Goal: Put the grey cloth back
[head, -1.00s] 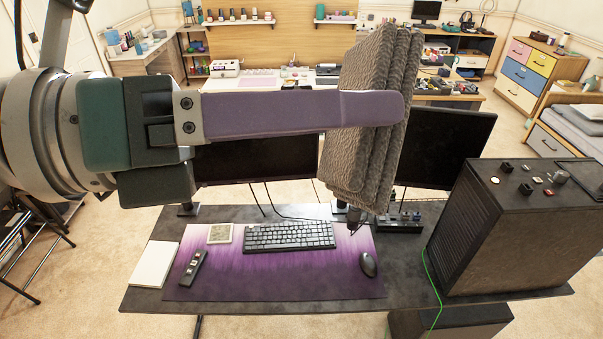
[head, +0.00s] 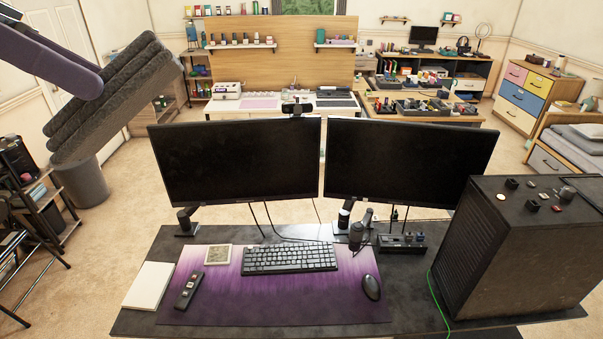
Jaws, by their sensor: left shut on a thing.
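The grey cloth (head: 120,100) is a thick folded stack at the upper left of the head view, held tilted in the air left of the monitors. My left gripper (head: 85,80) is shut on it. The cloth is clear of the desk. My right gripper is not in view.
Two black monitors (head: 235,160) stand at the back of the dark desk (head: 410,310). A purple mat (head: 280,300) bears a keyboard (head: 290,258), a remote (head: 188,290) and a mouse (head: 371,287). A black computer case (head: 515,250) stands at right. A grey bin (head: 82,183) is on the floor behind the cloth.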

